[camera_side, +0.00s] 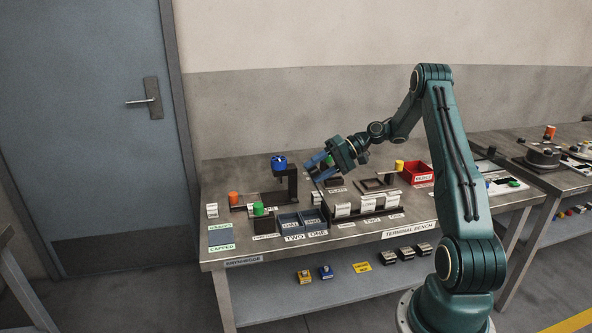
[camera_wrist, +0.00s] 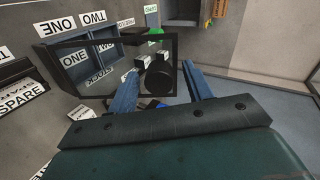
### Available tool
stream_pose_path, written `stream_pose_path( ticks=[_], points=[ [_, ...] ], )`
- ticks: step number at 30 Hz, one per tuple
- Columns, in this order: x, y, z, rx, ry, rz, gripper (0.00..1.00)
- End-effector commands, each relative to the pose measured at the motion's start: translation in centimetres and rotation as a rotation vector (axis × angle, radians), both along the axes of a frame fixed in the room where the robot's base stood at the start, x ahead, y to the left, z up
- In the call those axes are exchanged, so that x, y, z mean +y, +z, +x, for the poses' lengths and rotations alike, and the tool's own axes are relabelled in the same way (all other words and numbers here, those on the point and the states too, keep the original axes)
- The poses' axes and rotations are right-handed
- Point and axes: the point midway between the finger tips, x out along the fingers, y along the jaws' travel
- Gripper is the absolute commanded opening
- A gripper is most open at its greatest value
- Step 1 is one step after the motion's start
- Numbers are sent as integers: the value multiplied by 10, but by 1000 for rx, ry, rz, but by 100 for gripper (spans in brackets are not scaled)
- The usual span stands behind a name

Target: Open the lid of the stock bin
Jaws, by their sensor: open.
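In the wrist view, a label reading STOCK (camera_wrist: 100,78) shows ahead of my gripper, by a dark frame (camera_wrist: 175,50) that I take to be part of the stock bin. Small white blocks and a dark round piece (camera_wrist: 158,82) show within the frame. I cannot tell whether the lid is shut. My gripper (camera_wrist: 160,80) is open, with its two blue fingers apart and the round piece seen between them. In the side view my gripper (camera_side: 317,168) hangs over the back of the bench, and the bin is hard to make out there.
Two blue-grey trays (camera_side: 289,221) labelled TWO and ONE stand at the bench front. A black stand with a blue top (camera_side: 280,163) is left of my gripper. A red bin (camera_side: 417,173) and a yellow cylinder (camera_side: 399,165) are to the right. Bare bench shows at the front (camera_side: 350,240).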

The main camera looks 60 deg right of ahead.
Motion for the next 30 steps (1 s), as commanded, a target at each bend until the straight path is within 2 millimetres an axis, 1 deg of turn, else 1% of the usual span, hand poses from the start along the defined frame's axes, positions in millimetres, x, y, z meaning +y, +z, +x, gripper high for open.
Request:
stream_pose_path(
  ticks=[14,30],
  points=[
    [21,-8,20,148,4,-152,51],
    [42,-28,41,329,4,-332,51]
  ],
)
